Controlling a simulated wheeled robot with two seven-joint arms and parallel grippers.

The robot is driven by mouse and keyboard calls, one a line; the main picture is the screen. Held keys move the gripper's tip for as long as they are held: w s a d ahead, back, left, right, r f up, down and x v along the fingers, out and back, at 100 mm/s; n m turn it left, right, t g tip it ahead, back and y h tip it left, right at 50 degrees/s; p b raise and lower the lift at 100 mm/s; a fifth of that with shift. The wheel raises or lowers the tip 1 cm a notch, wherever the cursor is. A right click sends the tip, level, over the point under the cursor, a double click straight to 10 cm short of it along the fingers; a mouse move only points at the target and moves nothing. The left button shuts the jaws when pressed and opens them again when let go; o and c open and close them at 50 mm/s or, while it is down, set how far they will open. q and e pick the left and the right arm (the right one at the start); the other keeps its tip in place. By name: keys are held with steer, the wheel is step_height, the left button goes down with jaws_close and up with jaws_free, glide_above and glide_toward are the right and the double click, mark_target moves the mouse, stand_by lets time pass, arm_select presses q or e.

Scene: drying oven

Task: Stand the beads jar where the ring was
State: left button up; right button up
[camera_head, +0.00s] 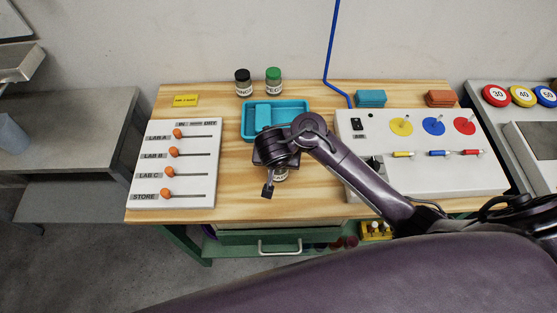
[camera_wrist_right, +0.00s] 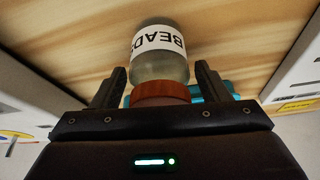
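The beads jar (camera_wrist_right: 160,62) is a glass jar with a white BEADS label and a red-brown lid. In the right wrist view it is on the wooden bench top between the two fingers of my right gripper (camera_wrist_right: 160,80). The fingers are open, with a gap on each side of the jar, near its lid. In the head view my right gripper (camera_head: 268,178) is over the front middle of the bench, and only a bit of the jar (camera_head: 281,175) shows beneath it. I cannot make out a separate ring. My left gripper is not in view.
A blue tray (camera_head: 247,134) lies behind my right gripper. Two jars, black-lidded (camera_head: 243,82) and green-lidded (camera_head: 273,80), stand at the back. A white slider board (camera_head: 146,186) is left; a white panel (camera_head: 482,182) with coloured discs is right. Bare wood (camera_head: 233,201) shows near the front.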

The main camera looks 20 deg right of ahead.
steer(key=shift+r, duration=0.2)
steer(key=p+v, duration=0.3)
steer(key=v, duration=0.3)
steer(key=d+v, duration=0.1)
steer(key=v, duration=0.4)
steer(key=shift+a+r, duration=0.5)
steer(key=shift+a, duration=0.05)
steer(key=shift+s, duration=0.15)
